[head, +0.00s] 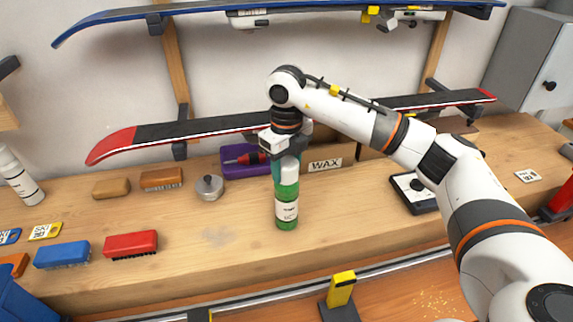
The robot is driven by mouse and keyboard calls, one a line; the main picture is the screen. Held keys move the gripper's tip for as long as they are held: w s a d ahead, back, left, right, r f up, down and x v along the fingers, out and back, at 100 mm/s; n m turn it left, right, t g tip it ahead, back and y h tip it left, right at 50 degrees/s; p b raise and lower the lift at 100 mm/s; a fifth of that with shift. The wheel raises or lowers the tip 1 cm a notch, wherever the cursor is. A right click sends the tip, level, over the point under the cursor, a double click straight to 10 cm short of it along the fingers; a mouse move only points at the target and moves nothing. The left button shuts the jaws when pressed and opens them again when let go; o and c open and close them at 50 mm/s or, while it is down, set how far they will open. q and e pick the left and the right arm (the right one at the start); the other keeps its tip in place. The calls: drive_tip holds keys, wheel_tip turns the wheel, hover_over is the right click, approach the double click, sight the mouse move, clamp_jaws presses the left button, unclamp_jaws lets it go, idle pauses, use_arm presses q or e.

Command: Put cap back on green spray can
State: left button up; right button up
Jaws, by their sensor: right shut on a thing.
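The green spray can (287,207) stands upright on the bench, with a white label on its front. A white cap (290,172) is at the top of the can, in line with it. I cannot tell whether the cap is fully seated or just resting there. My right gripper (286,155) comes down from above and is shut on the cap; its fingertips are partly hidden. My left gripper is not in view.
A purple tray (235,171) with a red-handled tool and a WAX sign (325,165) stand close behind the can. A round metal tin (209,187) is to its left, with red (131,244) and blue (62,254) brushes farther left. A red-tipped ski (112,144) hangs behind.

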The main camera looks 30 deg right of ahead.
drive_tip(key=shift+f, duration=0.25)
idle(0.3)
drive_tip(key=o, duration=1.2)
drive_tip(key=shift+r, duration=0.15)
drive_tip(key=shift+r+p, duration=1.6)
drive_tip(key=shift+r, duration=1.3)
clamp_jaws()
